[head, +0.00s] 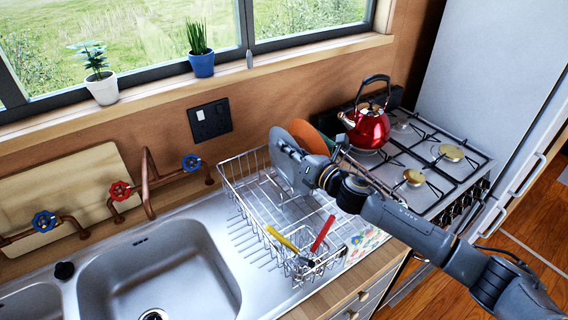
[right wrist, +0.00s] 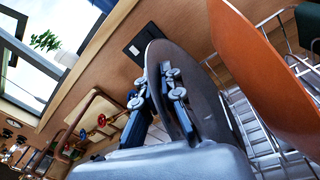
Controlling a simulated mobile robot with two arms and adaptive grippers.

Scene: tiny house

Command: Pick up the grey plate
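The grey plate (head: 280,148) stands on edge, tilted, at the back right of the wire dish rack (head: 232,188). My right gripper (head: 291,160) reaches it from the right in the head view and hides part of its face. In the right wrist view the grey plate (right wrist: 208,95) rises between the two fingers of my right gripper (right wrist: 158,85). The fingers are close together, one on each side of the plate, and look shut on it. The plate's lower edge is hidden. My left gripper is not in view.
An orange plate (head: 311,137) stands close behind the grey plate; it also shows in the right wrist view (right wrist: 268,75). A red kettle (head: 368,126) sits on the stove (head: 425,160). Yellow- and red-handled utensils (head: 322,234) lie at the rack's front. The sink (head: 160,270) is empty.

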